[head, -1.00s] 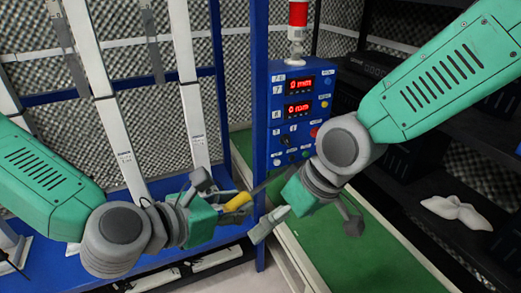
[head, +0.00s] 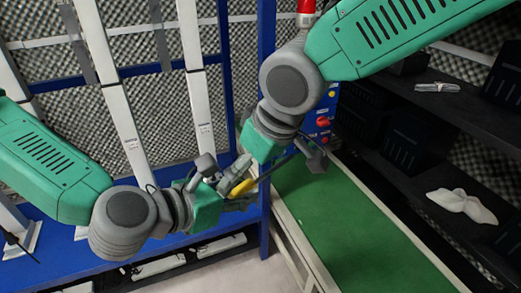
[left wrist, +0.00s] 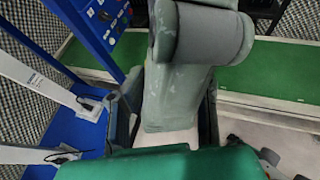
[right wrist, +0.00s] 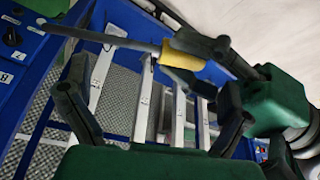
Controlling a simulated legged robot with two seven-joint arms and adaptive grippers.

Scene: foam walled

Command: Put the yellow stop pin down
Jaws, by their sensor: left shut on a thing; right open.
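The yellow stop pin (head: 241,187) has a yellow grip and a long grey rod pointing up and right in the head view. My left gripper (head: 228,183) is shut on it, above the gap between the blue bench and the green conveyor. In the right wrist view the yellow grip (right wrist: 183,60) sits at the left gripper's fingers (right wrist: 222,58), with the rod reaching left. My right gripper (head: 277,166) is open, close beside the pin, its fingers spread with nothing between them. In the left wrist view a large grey-green part hides the pin.
The blue bench (head: 72,248) holds white upright rails (head: 118,125). The green conveyor bed (head: 345,225) is clear. A dark shelf at right carries a white lumpy object (head: 461,206) and a clear packet (head: 437,87). The blue control panel (head: 325,118) is mostly hidden by my right arm.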

